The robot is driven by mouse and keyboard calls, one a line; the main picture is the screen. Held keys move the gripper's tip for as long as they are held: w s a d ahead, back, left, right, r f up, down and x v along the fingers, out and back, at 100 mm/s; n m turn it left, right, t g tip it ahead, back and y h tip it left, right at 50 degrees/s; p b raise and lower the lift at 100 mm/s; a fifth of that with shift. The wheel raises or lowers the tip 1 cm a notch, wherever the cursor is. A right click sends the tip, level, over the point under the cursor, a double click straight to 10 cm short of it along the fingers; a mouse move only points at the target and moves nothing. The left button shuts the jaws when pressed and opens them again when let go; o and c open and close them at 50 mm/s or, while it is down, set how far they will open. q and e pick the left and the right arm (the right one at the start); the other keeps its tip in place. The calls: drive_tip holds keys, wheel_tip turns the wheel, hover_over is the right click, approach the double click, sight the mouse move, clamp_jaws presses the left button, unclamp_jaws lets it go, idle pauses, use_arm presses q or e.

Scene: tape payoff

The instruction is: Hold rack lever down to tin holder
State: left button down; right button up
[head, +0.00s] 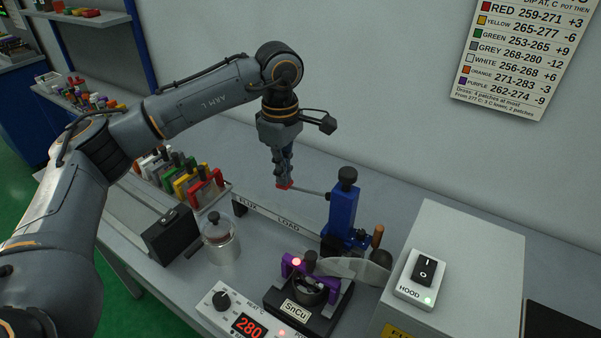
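The blue rack post (342,213) with a black knob on top stands on the bench. Its thin grey lever (310,192) sticks out to the left. My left gripper (284,182) points down at the lever's outer end, with its fingers close together. A red piece shows at the fingertips, at or touching the lever end; I cannot tell if it is gripped. Below, a purple holder (292,264) sits at the solder pot (310,289) labelled SnCu, with a lit spot on it. What hangs in the pot is partly hidden. My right gripper is not in view.
A heater box (245,313) reads 280. A glass jar (220,240) and black box (170,235) stand left, before a row of coloured-handled items (190,182). The hood box (455,260) with its switch (422,277) blocks the right. A temperature chart (520,55) hangs behind.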

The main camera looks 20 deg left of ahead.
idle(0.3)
use_arm(q)
wheel_tip(320, 180, up, 9)
drive_tip(key=p, duration=0.5)
drive_tip(key=shift+p, duration=0.3)
idle(0.5)
idle(0.3)
